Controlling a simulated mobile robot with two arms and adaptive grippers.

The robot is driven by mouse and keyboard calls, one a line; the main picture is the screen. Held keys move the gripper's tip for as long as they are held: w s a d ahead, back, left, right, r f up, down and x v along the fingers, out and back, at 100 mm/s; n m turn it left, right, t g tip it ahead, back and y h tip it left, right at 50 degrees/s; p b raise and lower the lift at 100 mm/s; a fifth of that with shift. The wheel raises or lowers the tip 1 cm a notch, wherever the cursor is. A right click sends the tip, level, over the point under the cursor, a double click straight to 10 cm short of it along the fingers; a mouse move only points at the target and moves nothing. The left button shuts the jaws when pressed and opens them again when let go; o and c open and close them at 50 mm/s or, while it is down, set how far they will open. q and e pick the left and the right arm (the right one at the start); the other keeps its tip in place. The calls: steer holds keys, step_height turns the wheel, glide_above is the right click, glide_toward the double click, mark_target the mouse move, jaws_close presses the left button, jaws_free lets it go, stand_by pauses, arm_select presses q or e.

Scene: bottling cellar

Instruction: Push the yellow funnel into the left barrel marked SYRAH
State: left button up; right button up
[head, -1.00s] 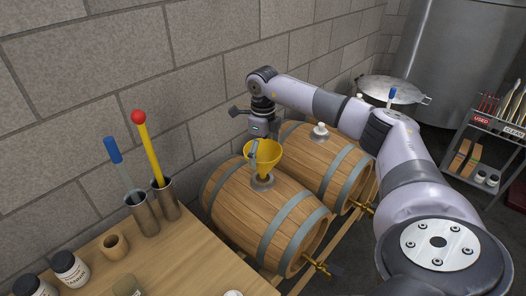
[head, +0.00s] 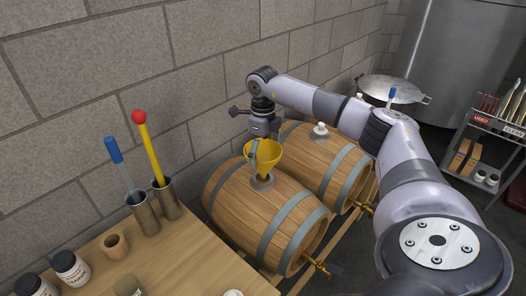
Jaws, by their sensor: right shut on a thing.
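The yellow funnel (head: 266,158) is upright over the bung opening on top of the left barrel (head: 258,214). Its narrow end is at the grey ring (head: 263,182) there; I cannot tell how deep it sits. My right gripper (head: 254,150) is shut on the funnel at its left rim, coming down from above. The SYRAH marking cannot be read on the barrel from here. The right barrel (head: 322,168) lies beside it with a white bung (head: 320,129) in its top. My left gripper is not in view.
A wooden table (head: 190,262) at the lower left carries metal cups (head: 144,215) with a blue-handled and a red-tipped yellow tool, a wooden cup (head: 116,243) and jars (head: 70,267). A block wall is close behind.

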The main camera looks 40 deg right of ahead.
steer(key=shift+f+b, duration=1.15)
steer(key=shift+f, duration=0.85)
stand_by(0.8)
steer(key=o, duration=0.8)
steer(key=shift+r, duration=0.1)
steer(key=shift+r+p, duration=3)
steer(key=shift+r, duration=0.95)
